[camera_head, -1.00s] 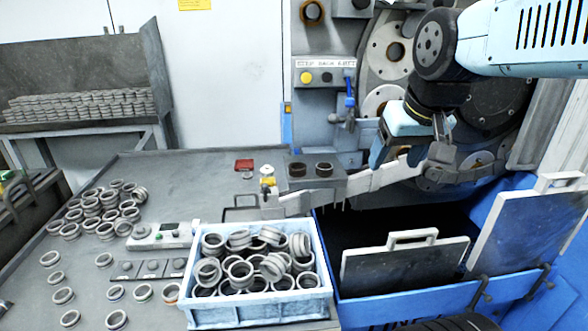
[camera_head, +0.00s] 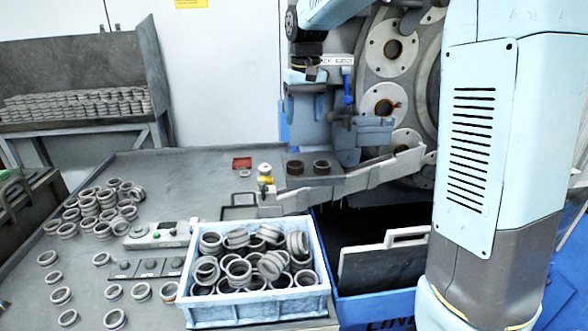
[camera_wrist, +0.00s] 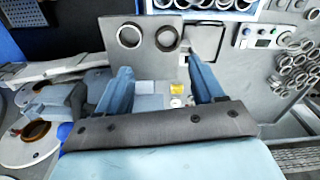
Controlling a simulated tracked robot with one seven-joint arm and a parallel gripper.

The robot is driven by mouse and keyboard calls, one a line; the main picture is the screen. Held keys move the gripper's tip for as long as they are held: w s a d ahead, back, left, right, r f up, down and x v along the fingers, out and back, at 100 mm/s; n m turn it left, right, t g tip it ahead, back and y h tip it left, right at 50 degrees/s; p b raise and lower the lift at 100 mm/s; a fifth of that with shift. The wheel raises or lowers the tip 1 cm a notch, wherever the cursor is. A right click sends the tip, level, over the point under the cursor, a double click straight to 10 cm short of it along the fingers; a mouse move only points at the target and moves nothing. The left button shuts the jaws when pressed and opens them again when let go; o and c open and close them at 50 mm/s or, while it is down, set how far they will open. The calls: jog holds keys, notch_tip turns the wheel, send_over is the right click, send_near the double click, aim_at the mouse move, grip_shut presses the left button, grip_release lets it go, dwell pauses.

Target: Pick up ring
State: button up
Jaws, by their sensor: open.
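In the wrist view these rings, (camera_wrist: 130,36) and (camera_wrist: 167,38), lie on the plate beyond my fingers. My gripper (camera_wrist: 160,68) is open and empty, its two blue fingers spread apart. In the head view my gripper (camera_head: 304,125) hangs pointing down above the two rings, apart from them. Many more grey rings (camera_head: 238,270) fill a light blue crate (camera_head: 255,312).
Loose rings (camera_head: 100,205) lie on the table at left, near a control box (camera_head: 158,236). A yellow-topped fitting (camera_head: 265,178) stands left of the plate. The grinder's large disc (camera_head: 385,107) is close behind at right. A blue bin with a grey handled panel (camera_head: 385,262) is in front.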

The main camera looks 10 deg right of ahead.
aim_at(295, 161)
jog(key=f, duration=0.5)
jog(key=w+a+f, duration=0.1)
jog(key=f, duration=0.4)
jog(key=w+a+f, duration=0.1)
jog(key=f, duration=0.4)
jog(key=shift+f, duration=0.1)
jog(key=shift+d, duration=0.1)
jog(key=c, duration=0.9)
